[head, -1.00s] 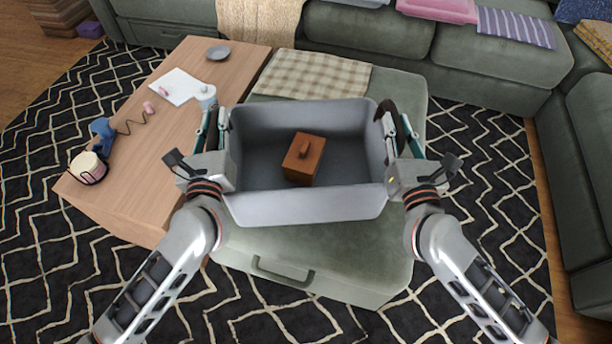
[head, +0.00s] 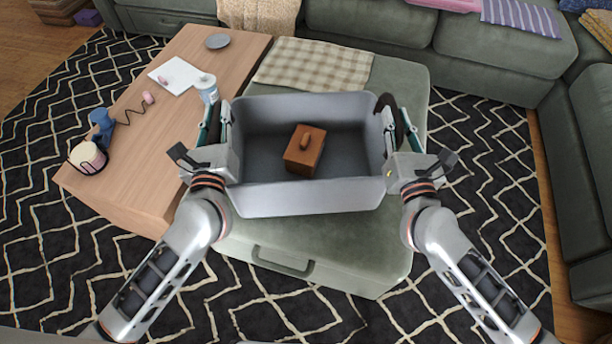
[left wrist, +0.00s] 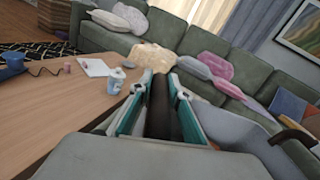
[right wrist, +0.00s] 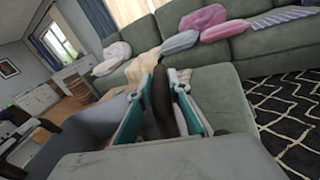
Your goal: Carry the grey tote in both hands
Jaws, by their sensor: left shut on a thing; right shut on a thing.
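The grey tote (head: 310,198) is in the middle of the head view, over the green ottoman. A brown wooden box with a small handle (head: 305,151) lies inside it. My left gripper (head: 219,120) is shut on the tote's dark handle at its left end; that handle shows between the fingers in the left wrist view (left wrist: 161,108). My right gripper (head: 395,118) is shut on the handle at the right end, which shows in the right wrist view (right wrist: 163,100). The tote looks about level. Whether its underside touches the ottoman is hidden.
The green ottoman (head: 330,250) with a checked cloth (head: 312,66) is below and behind the tote. Patterned rug is open at right.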

